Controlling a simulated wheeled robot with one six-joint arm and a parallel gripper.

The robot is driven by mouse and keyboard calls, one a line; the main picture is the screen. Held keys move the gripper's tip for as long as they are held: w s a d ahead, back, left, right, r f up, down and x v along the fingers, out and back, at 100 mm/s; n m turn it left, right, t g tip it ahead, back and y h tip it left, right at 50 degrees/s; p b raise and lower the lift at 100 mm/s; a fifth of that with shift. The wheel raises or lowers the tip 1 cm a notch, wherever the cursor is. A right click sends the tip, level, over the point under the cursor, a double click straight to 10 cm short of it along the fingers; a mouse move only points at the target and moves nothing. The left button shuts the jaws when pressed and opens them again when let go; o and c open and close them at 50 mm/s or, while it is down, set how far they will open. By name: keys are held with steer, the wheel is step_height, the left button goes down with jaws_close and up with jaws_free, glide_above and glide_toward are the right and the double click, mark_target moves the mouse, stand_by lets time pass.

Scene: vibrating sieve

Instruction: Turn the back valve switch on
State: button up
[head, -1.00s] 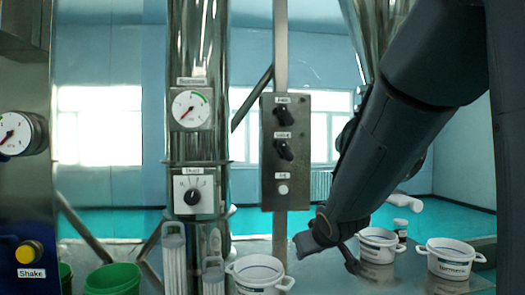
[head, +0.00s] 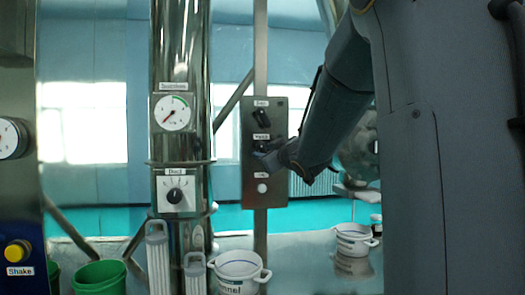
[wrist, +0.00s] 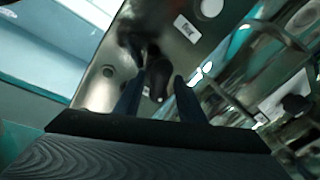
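A grey metal switch panel (head: 281,120) hangs on a post. The small labels are too blurred to tell which knob is the back valve switch. My gripper (head: 266,157) is in front of the panel at the lower knob and hides part of it. In the wrist view, my gripper (wrist: 159,75) has its two dark fingers apart, one on each side of a black knob (wrist: 157,86). I cannot tell whether they touch it.
Left of the panel stands a shiny steel column with a gauge (head: 172,113) and a dial (head: 175,190). A yellow Shake button (head: 17,252) is at far left. White tubs (head: 239,268) and a green bucket (head: 99,278) stand below.

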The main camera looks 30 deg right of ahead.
steer(key=shift+w, duration=0.85)
jaws_close()
steer(key=m+t+b, duration=0.1)
steer(key=m, duration=0.5)
steer(key=shift+f+h, duration=0.1)
steer(key=shift+h, duration=0.2)
steer(key=m+b, duration=0.1)
steer(key=m, duration=0.2)
steer(key=m+t+h+b, duration=0.1)
steer(key=m, duration=0.2)
steer(key=shift+m+h, duration=0.3)
steer(key=shift+m, duration=0.4)
